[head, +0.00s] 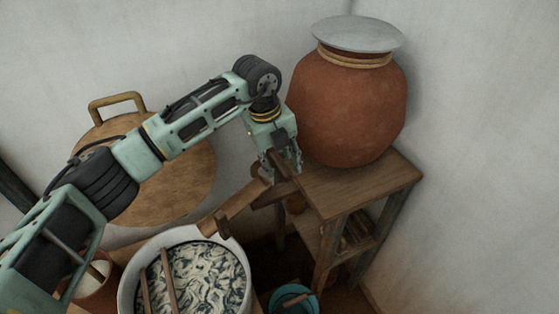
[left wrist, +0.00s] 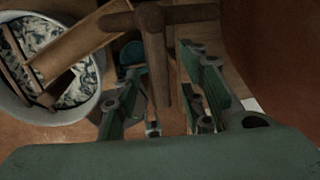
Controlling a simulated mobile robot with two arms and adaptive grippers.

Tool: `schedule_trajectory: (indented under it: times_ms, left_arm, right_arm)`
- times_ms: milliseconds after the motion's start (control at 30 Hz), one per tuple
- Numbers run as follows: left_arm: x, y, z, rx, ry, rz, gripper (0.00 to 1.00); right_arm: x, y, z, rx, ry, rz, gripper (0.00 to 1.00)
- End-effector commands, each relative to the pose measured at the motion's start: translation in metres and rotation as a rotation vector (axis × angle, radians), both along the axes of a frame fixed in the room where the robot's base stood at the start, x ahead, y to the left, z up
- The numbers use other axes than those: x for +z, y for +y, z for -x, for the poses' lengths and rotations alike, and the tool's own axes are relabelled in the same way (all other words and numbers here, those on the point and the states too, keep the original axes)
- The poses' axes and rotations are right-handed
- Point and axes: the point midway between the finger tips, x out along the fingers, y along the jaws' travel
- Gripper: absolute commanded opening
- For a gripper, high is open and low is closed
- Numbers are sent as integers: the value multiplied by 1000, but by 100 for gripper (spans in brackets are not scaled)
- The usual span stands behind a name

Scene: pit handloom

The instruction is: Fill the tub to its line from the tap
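The tub (head: 240,250) is a pale round vessel at the bottom of the head view. It holds dark and white swirled contents (head: 208,275), with wooden sticks across them. No fill line can be made out. It also shows at the upper left of the left wrist view (left wrist: 18,102). The wooden tap (head: 236,206) has a trough-like spout pointing toward the tub. In the left wrist view the tap (left wrist: 155,60) shows a crossbar and a stem. My left gripper (head: 281,172) is at the tap, its fingers apart on either side of the stem. Contact cannot be told. My right gripper is out of view.
A large clay jar (head: 345,110) with a grey lid (head: 358,34) stands on a wooden stand (head: 385,182). A round wooden board (head: 185,185) leans on the wall. A teal bucket (head: 312,301) is below the stand. A clay pot (head: 97,290) is left of the tub.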

Motion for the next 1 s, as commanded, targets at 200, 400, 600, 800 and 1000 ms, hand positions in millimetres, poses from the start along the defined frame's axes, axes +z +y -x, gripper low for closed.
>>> schedule_trajectory:
  times_ms: [200,400,600,800,1000]
  left_arm:
    - [3,1,0,-1,0,-1,38]
    - [33,6,2,0,-3,0,38]
    - [76,14,5,0,-4,-1,38]
    - [106,19,8,0,-1,0,38]
    - [117,21,9,0,1,-1,38]
  right_arm:
    - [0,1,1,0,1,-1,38]
    - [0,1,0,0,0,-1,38]
    - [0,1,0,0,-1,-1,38]
    - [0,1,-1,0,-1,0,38]
    - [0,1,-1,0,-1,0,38]
